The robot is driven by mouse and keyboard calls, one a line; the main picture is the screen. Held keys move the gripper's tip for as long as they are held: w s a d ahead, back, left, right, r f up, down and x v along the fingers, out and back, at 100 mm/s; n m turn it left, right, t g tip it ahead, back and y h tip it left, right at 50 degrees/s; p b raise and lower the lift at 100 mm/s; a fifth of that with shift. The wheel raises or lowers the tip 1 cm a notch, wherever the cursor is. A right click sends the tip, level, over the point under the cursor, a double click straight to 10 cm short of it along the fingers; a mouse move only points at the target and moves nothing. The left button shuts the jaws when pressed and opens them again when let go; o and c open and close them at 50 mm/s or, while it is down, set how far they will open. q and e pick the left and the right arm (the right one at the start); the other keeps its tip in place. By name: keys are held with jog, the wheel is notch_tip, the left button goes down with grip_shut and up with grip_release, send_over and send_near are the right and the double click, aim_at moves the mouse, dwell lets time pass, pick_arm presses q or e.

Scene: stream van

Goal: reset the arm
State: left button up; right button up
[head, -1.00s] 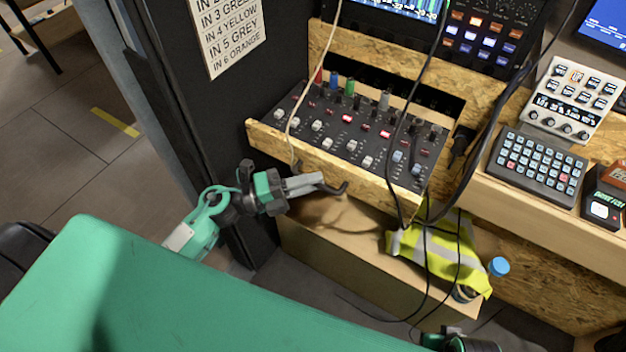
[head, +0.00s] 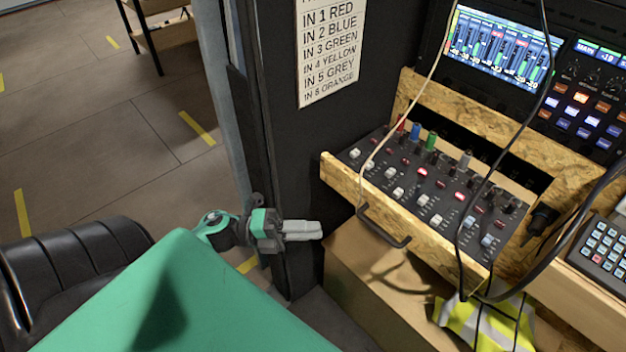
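My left gripper (head: 318,230) is left of the mixer drawer, in front of the black panel. Its grey fingers point right and lie close together in this view; whether a gap is between them I cannot tell. Nothing shows between them. The dark handle (head: 404,243) on the drawer's wooden front (head: 340,180) is to the right of the fingertips, apart from them. The drawer stands out from the rack with an audio mixer (head: 430,190) in it. My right gripper is not in view.
A cardboard box (head: 350,268) stands below the drawer, with a yellow hi-vis vest (head: 460,318) at its right. Black cables (head: 500,160) and a pale cable (head: 415,95) hang across the mixer. A black seat (head: 75,255) is at left. Open floor (head: 100,150) lies beyond.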

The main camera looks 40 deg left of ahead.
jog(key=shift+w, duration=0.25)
